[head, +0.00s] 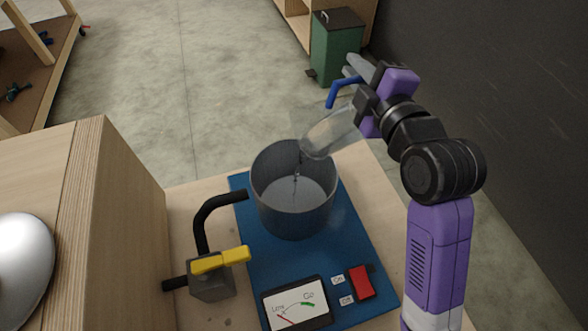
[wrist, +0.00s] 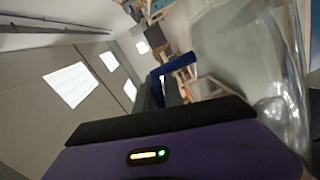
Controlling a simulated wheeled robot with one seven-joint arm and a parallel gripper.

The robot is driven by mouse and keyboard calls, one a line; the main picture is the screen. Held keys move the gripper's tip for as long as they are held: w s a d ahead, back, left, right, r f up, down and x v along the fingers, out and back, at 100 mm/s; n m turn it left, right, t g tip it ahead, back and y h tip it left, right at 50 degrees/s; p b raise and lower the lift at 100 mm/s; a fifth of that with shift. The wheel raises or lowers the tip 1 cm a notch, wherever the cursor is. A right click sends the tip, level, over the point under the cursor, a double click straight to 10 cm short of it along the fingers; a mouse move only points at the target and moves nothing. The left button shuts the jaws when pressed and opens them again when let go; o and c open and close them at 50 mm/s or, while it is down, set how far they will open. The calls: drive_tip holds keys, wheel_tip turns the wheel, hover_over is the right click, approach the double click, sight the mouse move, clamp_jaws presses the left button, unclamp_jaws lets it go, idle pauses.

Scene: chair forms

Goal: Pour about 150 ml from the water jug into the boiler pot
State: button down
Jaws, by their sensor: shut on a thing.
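The water jug (head: 330,132) is clear with a blue handle (head: 342,90). It is tilted over the boiler pot, mouth down and to the left, and a thin stream falls from it into the pot. The boiler pot (head: 293,222) is a grey metal cylinder standing upright on a blue mat, with some liquid visible at its bottom. My gripper (head: 358,98) is shut on the jug, above and right of the pot. In the wrist view the jug's clear wall (wrist: 265,60) fills the right side and its blue handle (wrist: 175,66) shows near the centre.
The blue mat (head: 318,262) holds a gauge (head: 296,303) and a red switch (head: 360,282). A valve with a yellow lever (head: 221,261) and black pipe stands left of the pot. A wooden box wall (head: 125,220) rises at the left. A green bin (head: 336,50) stands on the floor behind.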

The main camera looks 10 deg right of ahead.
drive_tip(key=shift+r, duration=0.1)
drive_tip(key=shift+w+d+r, duration=0.1)
drive_tip(key=shift+d, duration=0.1)
drive_tip(key=d+f+m+p, duration=0.1)
drive_tip(key=w+d+f+m+g+p, duration=0.1)
drive_tip(key=f+m+p, duration=0.1)
drive_tip(key=shift+w+d+f+m+g+y, duration=0.3)
drive_tip(key=shift+w+d+f+m+g, duration=0.05)
drive_tip(key=shift+d+m+g, duration=0.05)
drive_tip(key=shift+w+d+f+m+g+p, duration=0.2)
drive_tip(key=shift+d+f+m+g+p, duration=0.15)
drive_tip(key=shift+f+m, duration=0.3)
drive_tip(key=shift+y, duration=0.3)
idle(0.7)
drive_tip(key=w+d+f+m+g+y+b, duration=0.1)
drive_tip(key=f+b, duration=0.3)
drive_tip(key=f, duration=0.4)
drive_tip(key=w+d+f+m+g+y+b, duration=0.1)
drive_tip(key=f+m+b, duration=0.3)
drive_tip(key=f, duration=0.5)
drive_tip(key=shift+d+m+y, duration=0.35)
drive_tip(key=shift+d+y, duration=0.15)
drive_tip(key=shift+d, duration=0.05)
